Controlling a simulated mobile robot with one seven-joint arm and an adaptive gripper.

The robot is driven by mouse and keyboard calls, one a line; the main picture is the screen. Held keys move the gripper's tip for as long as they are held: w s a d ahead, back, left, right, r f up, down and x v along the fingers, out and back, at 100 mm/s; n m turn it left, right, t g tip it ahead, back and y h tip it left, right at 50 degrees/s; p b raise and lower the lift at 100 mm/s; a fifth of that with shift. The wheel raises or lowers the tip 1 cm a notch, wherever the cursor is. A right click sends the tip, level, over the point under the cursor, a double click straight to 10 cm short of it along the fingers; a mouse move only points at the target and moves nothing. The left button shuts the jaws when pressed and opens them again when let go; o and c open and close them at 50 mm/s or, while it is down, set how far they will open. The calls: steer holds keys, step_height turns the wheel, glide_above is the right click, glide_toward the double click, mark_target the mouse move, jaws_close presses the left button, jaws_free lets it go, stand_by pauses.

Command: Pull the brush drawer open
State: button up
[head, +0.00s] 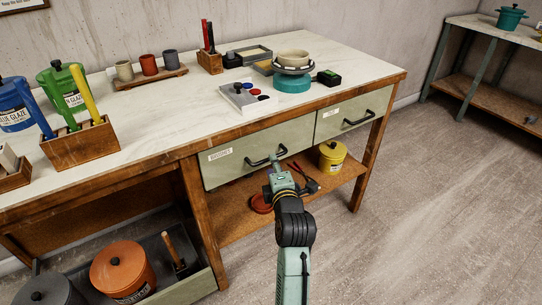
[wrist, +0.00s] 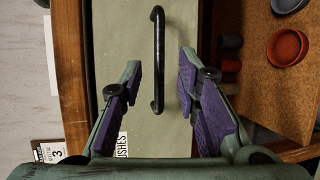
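The brush drawer (head: 225,168) is the left of two pale green drawers under the white worktop, with a label reading BRUSHES. Its front looks flush with the bench frame, so it is shut. Its black bar handle (head: 257,163) also shows in the wrist view (wrist: 158,30), running up the picture. My gripper (head: 274,167) is at the handle in the head view and hides part of it. In the wrist view its purple-padded fingers are open, one on each side of the handle, with visible gaps. I cannot tell how deep the fingertips reach around the bar.
A second drawer (head: 335,122) with its own handle is to the right. A low open drawer (head: 198,288) with an orange pot (head: 122,270) is at lower left. The floor in front is clear.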

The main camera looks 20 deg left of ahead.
steer(key=x, duration=0.5)
steer(key=shift+p, duration=0.4)
steer(key=shift+c, duration=0.6)
jaws_close()
